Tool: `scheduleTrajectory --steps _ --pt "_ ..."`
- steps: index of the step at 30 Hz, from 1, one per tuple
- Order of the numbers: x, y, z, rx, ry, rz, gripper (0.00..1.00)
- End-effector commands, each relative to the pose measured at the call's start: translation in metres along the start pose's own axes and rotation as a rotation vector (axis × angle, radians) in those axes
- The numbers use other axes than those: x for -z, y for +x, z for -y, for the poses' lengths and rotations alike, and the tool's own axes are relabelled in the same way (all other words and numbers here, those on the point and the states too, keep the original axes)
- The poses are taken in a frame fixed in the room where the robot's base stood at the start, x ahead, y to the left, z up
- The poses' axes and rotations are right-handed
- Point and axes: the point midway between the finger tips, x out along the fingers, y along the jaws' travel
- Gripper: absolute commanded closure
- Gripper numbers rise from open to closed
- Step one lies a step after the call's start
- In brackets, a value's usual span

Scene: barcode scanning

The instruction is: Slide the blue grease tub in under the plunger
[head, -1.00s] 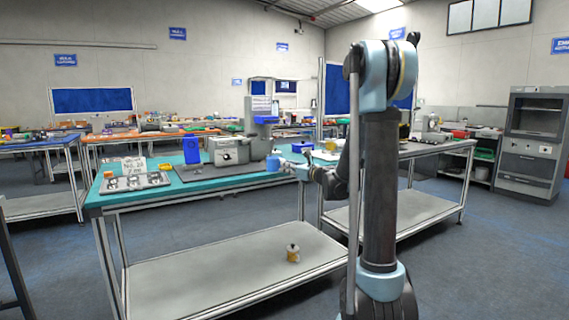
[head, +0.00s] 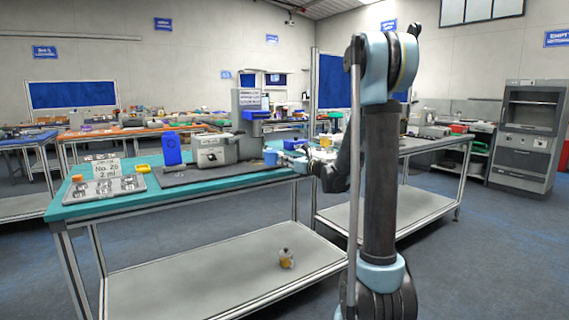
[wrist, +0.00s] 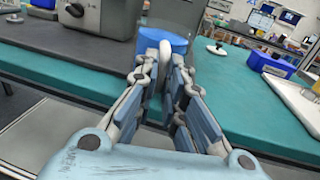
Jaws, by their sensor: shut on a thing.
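The blue tub (head: 271,157) is at the right end of the teal bench, beside the grey machine. It also shows in the wrist view (wrist: 163,38), just beyond my fingers. My gripper (wrist: 166,72) is shut on the tub, with a pale loop between its fingers; the exact contact is partly hidden. In the head view my gripper (head: 290,161) touches the tub's right side. The grey machine (head: 215,150) has a tall column with a blue part (head: 256,114) at its upper right. I cannot clearly make out the plunger.
A blue upright container (head: 172,149) and a metal tray (head: 104,190) with a sign stand left on the teal bench (head: 215,183). A small jar (head: 286,259) is on the lower shelf. A blue box (wrist: 274,66) and white round item (wrist: 216,49) are at right.

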Motion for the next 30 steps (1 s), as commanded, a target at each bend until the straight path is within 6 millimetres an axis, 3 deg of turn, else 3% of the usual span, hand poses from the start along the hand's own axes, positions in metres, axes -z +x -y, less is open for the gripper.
scheduleTrajectory --steps 11,30 --pt "0.000 0.013 -0.005 -0.009 0.000 0.000 1.00" --pt "0.002 0.063 0.003 -0.010 0.000 0.000 1.00"
